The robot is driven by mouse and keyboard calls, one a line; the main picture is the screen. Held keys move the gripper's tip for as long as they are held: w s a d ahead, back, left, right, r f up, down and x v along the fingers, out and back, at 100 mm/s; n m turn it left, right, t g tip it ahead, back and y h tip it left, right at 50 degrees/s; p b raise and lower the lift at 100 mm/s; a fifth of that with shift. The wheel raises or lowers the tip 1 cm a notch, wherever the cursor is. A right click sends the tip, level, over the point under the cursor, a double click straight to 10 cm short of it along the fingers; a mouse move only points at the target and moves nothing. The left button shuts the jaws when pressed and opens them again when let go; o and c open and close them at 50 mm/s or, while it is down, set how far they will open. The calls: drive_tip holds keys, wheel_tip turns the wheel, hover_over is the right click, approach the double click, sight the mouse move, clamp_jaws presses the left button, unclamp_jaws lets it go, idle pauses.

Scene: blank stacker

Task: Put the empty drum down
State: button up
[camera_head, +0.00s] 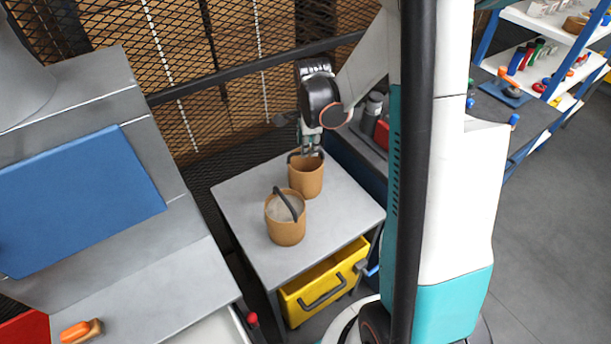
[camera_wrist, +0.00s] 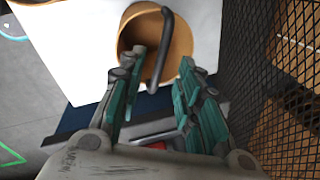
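The empty drum (camera_head: 307,182), tan with a dark handle, stands upright on the grey table top. My gripper (camera_head: 312,153) is right above its rim, pointing down. In the wrist view, the drum (camera_wrist: 180,45) shows a bare brown inside, and its handle reaches down between my fingers. The fingers of my gripper (camera_wrist: 162,75) are apart, with gaps beside the handle, so it looks open. A second tan drum (camera_head: 285,232) with grey content and a raised dark handle stands just in front of the empty one.
The small table (camera_head: 245,205) has free room at its left and front right. A yellow drawer (camera_head: 325,283) sticks out below. A mesh fence (camera_head: 185,110) rises behind. A grey machine with a blue panel (camera_head: 75,195) stands at left.

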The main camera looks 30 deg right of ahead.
drive_tip(key=f, duration=0.1)
drive_tip(key=f+b, duration=0.1)
drive_tip(key=f, duration=0.1)
drive_tip(key=w+f, duration=0.1)
drive_tip(key=f, duration=0.1)
drive_tip(key=shift+d, duration=0.2)
drive_tip(key=shift+r, duration=0.1)
clamp_jaws()
